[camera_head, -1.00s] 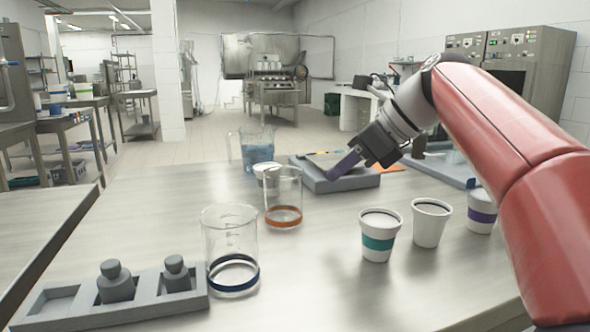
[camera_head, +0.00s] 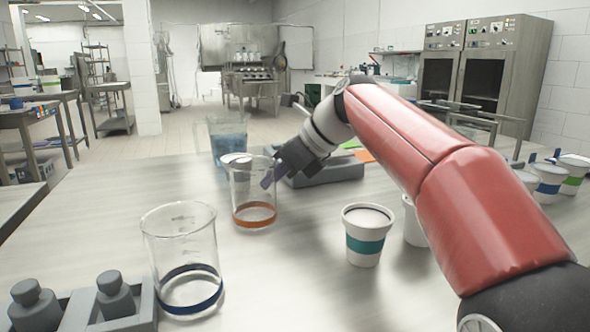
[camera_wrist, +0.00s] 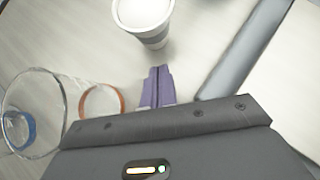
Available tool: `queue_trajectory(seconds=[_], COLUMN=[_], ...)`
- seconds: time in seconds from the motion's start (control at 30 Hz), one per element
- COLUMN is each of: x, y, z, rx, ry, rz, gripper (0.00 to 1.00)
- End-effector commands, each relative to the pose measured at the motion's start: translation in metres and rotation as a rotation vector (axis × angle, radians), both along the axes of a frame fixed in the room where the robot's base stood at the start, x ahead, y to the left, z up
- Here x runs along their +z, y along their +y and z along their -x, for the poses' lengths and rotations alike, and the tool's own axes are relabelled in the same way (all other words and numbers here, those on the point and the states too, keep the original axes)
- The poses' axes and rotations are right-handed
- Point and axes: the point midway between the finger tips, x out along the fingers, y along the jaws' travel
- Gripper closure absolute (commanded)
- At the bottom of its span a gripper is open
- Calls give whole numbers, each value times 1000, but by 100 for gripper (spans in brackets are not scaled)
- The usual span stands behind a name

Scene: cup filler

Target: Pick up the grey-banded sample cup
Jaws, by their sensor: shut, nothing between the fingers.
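The grey-banded sample cup (camera_wrist: 143,14) stands near the top of the wrist view, white with a grey band low on its side. In the head view its pale top (camera_head: 236,158) shows behind and through the orange-ringed beaker (camera_head: 254,195); its band cannot be made out there. My gripper (camera_head: 268,180) is low over the table, just right of that beaker in the picture. In the wrist view its purple fingers (camera_wrist: 157,85) are together and empty, pointing toward the cup with a gap between.
A blue-ringed beaker (camera_head: 185,260) stands at front left, near a grey rack (camera_head: 145,305) with weights. A jug of blue liquid (camera_head: 228,137) is behind. A grey scale (camera_head: 330,170) lies right of my gripper. A teal-banded cup (camera_head: 366,238) stands in front of my arm.

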Motion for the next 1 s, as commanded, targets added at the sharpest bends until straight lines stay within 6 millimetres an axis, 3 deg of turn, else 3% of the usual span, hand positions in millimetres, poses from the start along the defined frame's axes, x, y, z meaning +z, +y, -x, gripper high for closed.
queue_trajectory(seconds=[0.2, 0.7, 1.0], x=[2, 4, 9], y=[21, 28, 72], z=[-7, -10, -24], rx=[1, 0, 4], ry=[0, 0, 4], rz=[0, 0, 0], gripper=[100, 100, 100])
